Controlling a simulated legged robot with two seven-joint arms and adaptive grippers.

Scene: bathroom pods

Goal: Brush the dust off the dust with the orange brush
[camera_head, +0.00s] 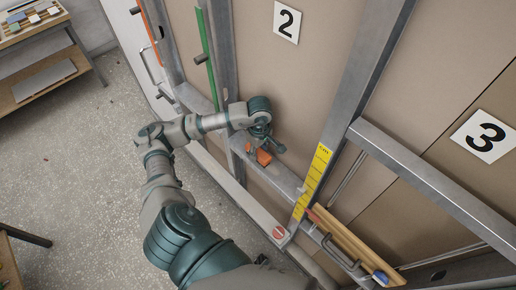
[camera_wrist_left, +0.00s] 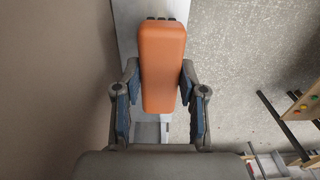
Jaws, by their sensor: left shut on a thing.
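The orange brush (camera_head: 263,157) is in my left gripper (camera_head: 266,146), by the grey metal rail (camera_head: 285,181) below the panel marked 2. In the left wrist view the brush's orange body (camera_wrist_left: 163,50) stands between the two fingers of my left gripper (camera_wrist_left: 159,78), which is shut on it. Dark bristle tufts show at its far end. A grey metal strip lies behind the brush there. I cannot make out any dust on the rail. Whether the bristles touch the rail is hard to tell. My right gripper is not in view.
A yellow measuring strip (camera_head: 313,182) stands right of the brush. A wooden tool (camera_head: 352,243) lies on the rail further right. A green bar (camera_head: 208,58) is upright at left. A shelf unit (camera_head: 42,52) stands far left; open floor (camera_head: 75,150) lies between.

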